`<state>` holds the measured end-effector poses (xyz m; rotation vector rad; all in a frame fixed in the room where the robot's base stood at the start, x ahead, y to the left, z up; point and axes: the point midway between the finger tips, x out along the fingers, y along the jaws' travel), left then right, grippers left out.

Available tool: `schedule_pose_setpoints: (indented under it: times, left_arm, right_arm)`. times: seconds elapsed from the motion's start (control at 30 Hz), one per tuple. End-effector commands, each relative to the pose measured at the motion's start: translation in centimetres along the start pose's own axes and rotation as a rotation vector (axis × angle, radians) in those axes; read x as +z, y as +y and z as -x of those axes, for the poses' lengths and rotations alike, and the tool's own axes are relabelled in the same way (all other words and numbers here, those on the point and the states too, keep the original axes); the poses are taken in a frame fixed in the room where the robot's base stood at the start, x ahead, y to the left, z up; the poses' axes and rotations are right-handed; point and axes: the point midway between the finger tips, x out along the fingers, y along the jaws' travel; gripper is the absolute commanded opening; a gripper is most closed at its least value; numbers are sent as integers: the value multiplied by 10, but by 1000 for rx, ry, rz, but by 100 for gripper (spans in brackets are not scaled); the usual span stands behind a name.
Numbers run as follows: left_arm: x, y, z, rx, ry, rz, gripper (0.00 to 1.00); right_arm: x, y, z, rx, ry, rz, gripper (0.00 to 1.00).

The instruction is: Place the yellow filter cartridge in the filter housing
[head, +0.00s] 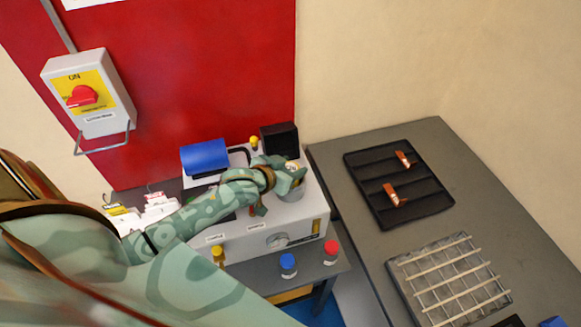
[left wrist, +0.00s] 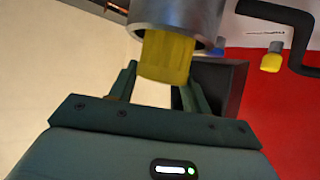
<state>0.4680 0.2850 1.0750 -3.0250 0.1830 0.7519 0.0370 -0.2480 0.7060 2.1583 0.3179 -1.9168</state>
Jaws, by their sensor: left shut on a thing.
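The yellow filter cartridge (left wrist: 166,56) is between the fingers of my left gripper (left wrist: 158,80) in the left wrist view. Its far end meets the open mouth of the grey, round filter housing (left wrist: 178,14) and seems to be partly inside it; how deep I cannot tell. In the head view my left gripper (head: 288,182) is over the right part of the white machine, and hand and arm largely hide the cartridge there. My right gripper is not in view.
A blue cylinder (head: 205,156) and a black box (head: 279,139) stand behind the hand. Blue (head: 288,265) and red-capped (head: 331,252) containers stand in front of the machine (head: 246,244). A black tray (head: 437,199) and a metal grid (head: 447,279) lie on the right table.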

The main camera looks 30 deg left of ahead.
Motion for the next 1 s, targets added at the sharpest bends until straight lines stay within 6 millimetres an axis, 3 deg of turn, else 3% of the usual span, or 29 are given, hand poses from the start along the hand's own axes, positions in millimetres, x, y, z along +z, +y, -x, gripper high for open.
schedule_pose_setpoints:
  times: [0.23,0.27,0.33,0.67,0.77,1.0]
  left_arm:
    - [1,0,-1,0,1,0,21]
    - [2,0,-1,0,0,0,51]
    - [1,0,-1,0,0,0,70]
    - [-2,0,1,0,0,0,70]
    - [-1,0,13,1,-2,0,70]
    - [-1,0,69,0,-3,0,70]
  right_arm:
    - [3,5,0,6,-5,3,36]
    - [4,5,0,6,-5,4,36]
    - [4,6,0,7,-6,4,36]
    - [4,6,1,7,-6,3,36]
    - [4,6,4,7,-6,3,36]
    - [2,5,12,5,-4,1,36]
